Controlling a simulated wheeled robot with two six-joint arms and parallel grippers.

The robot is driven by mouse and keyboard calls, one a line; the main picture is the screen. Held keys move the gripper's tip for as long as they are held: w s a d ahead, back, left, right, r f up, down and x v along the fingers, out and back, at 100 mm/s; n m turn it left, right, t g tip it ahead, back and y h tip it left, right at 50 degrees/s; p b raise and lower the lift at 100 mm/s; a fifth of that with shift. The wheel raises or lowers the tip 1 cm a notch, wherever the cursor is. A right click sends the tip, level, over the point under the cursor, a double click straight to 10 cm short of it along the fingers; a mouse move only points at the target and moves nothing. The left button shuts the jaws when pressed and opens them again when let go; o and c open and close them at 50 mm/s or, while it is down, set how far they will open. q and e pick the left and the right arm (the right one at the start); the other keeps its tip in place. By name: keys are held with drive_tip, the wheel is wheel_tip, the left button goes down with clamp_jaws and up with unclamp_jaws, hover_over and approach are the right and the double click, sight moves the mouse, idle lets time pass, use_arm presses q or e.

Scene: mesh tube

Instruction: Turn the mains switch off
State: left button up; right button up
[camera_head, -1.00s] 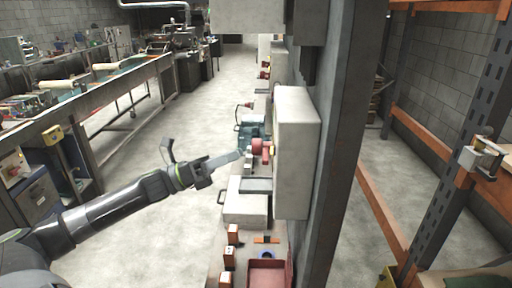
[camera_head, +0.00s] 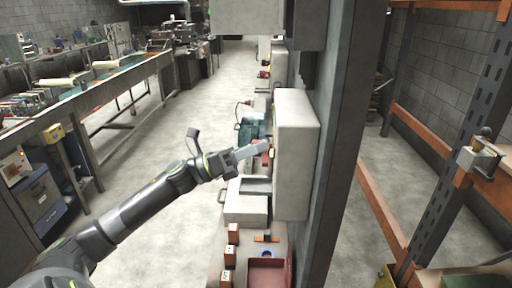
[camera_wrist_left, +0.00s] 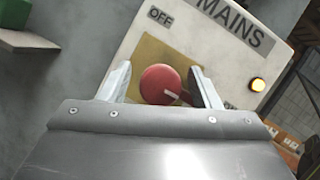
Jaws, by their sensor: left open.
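The mains switch is a round red knob (camera_wrist_left: 160,85) with a pale pointer mark, on a yellow plate (camera_wrist_left: 150,55). It sits on the front of a light grey box (camera_head: 296,150) labelled MAINS. The word OFF is at the upper left of the plate; a second label at the lower right is mostly hidden. The pointer mark slants toward the lower right. My left gripper (camera_head: 262,147) is open, and in the left wrist view its fingers (camera_wrist_left: 160,82) stand on either side of the knob. I cannot tell if they touch it. My right gripper is not in view.
A dark post (camera_head: 338,150) stands right of the box. Below are a grey case (camera_head: 246,212), small orange blocks (camera_head: 228,255) and a red tray (camera_head: 268,272). A workbench (camera_head: 110,90) lines the left; the floor between is clear.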

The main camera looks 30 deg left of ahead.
use_arm(q)
drive_tip(key=c, duration=1)
drive_tip(key=shift+r+n+t+y+p, duration=0.1)
drive_tip(key=shift+n+t+y+p, duration=0.2)
drive_tip(key=shift+n+p, duration=0.4)
drive_tip(key=shift+r+n+t+y+p, duration=0.1)
drive_tip(key=shift+n+y+p, duration=0.3)
drive_tip(key=shift+n, duration=0.5)
drive_tip(key=n+y+p, duration=0.2)
drive_tip(key=n+p, duration=0.2)
drive_tip(key=p, duration=0.2)
drive_tip(key=n+y+p, duration=0.1)
drive_tip(key=n+p, duration=0.4)
drive_tip(key=p, duration=0.1)
drive_tip(key=shift+y, duration=0.4)
drive_tip(key=shift+f+n+g, duration=0.1)
drive_tip(key=shift+n+g, duration=0.2)
drive_tip(key=shift+n, duration=0.3)
drive_tip(key=shift+f+n+y+p, duration=0.15)
drive_tip(key=shift+n+y+p, duration=0.15)
drive_tip(key=shift+n+p, duration=0.35)
drive_tip(key=shift+f+n+g+y, duration=0.1)
drive_tip(key=shift+n+g+y, duration=0.1)
drive_tip(key=shift+n+g, duration=0.7)
drive_tip(key=shift+n+g+y, duration=0.2)
drive_tip(key=shift+n+g, duration=0.1)
drive_tip(key=shift+n, duration=1.05)
